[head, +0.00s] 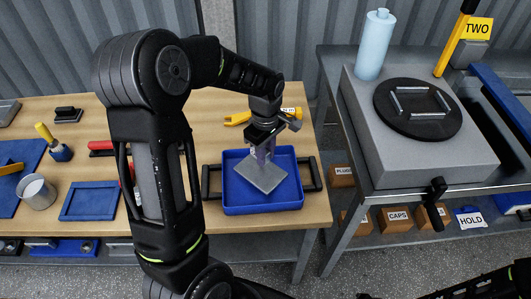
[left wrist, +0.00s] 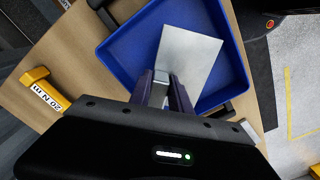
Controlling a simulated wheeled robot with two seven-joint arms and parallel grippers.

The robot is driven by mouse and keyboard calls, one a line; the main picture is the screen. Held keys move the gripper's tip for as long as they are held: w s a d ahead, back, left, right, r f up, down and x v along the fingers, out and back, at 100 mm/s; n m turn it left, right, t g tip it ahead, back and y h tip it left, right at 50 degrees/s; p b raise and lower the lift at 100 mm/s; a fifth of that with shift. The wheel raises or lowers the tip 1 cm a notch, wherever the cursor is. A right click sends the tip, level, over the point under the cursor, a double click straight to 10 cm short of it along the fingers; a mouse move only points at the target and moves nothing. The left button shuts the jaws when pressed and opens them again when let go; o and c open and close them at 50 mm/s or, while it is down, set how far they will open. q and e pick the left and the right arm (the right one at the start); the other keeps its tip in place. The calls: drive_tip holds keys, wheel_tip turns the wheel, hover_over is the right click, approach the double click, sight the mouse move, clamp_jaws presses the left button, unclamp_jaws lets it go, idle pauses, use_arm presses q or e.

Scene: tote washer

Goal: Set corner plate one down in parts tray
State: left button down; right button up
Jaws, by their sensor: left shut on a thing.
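The corner plate (head: 264,178) is a light grey square sheet inside the blue parts tray (head: 262,209). My left gripper (head: 263,150) points down over the tray and is shut on the plate's upright part near one edge. In the left wrist view the plate (left wrist: 192,58) lies ahead of the fingers (left wrist: 163,92), within the walls of the tray (left wrist: 125,50). The plate looks close to the tray floor; I cannot tell whether it touches. The gripped part is mostly hidden by the fingers. My right gripper is not in view.
The tray has black handles (head: 316,173) and stands near the right end of the wooden bench (head: 100,228). A yellow-handled tool (head: 236,118) lies behind it. A smaller blue tray (head: 90,201) and a metal cup (head: 38,191) are left. A grey turntable unit (head: 425,155) stands right.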

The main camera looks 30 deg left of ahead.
use_arm(q)
drive_tip(key=shift+f, duration=0.15)
drive_tip(key=shift+f+b, duration=0.95)
drive_tip(key=shift+f, duration=0.1)
drive_tip(key=shift+f+b, duration=0.9)
drive_tip(key=shift+f, duration=0.25)
drive_tip(key=shift+f, duration=0.15)
unclamp_jaws()
idle(1.0)
idle(0.5)
